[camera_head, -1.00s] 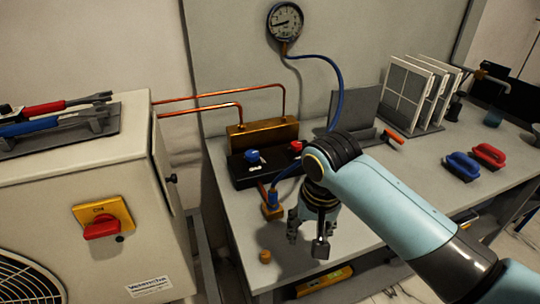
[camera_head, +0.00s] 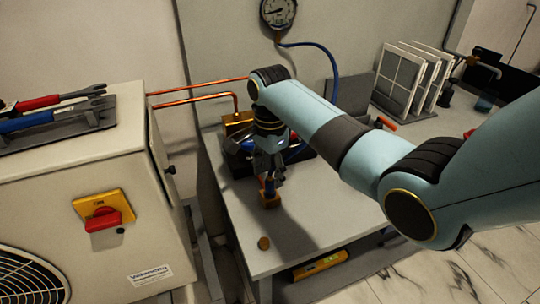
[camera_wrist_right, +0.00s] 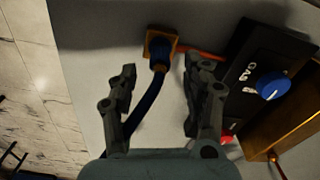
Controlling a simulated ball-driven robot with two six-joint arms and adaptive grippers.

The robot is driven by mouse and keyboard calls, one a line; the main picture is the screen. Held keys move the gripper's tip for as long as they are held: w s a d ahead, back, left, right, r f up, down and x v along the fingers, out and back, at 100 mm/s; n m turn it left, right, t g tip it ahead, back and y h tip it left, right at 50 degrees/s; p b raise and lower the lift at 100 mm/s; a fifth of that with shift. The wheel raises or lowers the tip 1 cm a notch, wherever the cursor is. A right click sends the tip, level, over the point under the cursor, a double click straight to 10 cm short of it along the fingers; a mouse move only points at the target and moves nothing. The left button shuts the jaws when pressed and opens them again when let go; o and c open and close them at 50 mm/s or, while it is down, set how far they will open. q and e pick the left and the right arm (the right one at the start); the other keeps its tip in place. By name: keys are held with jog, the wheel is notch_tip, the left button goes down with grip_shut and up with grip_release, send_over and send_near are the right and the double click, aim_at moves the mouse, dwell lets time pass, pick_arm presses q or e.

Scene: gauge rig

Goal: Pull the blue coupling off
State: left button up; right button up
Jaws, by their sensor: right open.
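The blue coupling (camera_wrist_right: 158,64) sits at the end of a blue hose (camera_wrist_right: 149,105), on a small brass-coloured block (camera_wrist_right: 161,41) on the bench. In the head view the coupling (camera_head: 269,187) shows just below my right gripper (camera_head: 268,172), above its block (camera_head: 270,201). In the right wrist view my right gripper (camera_wrist_right: 160,70) is open, with one finger on each side of the hose near the coupling. I cannot tell whether either finger touches it. My left gripper is not in view.
A black manifold with a blue knob (camera_wrist_right: 273,86) stands close beside the gripper. Copper pipes (camera_head: 195,101) run behind it. A pressure gauge (camera_head: 278,12) hangs on the back panel. A small brass cap (camera_head: 263,243) lies near the bench's front edge. The bench front is mostly clear.

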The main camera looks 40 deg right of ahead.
aim_at(270, 179)
jog(key=shift+f, duration=2.1)
jog(key=shift+c, duration=0.4)
grip_shut()
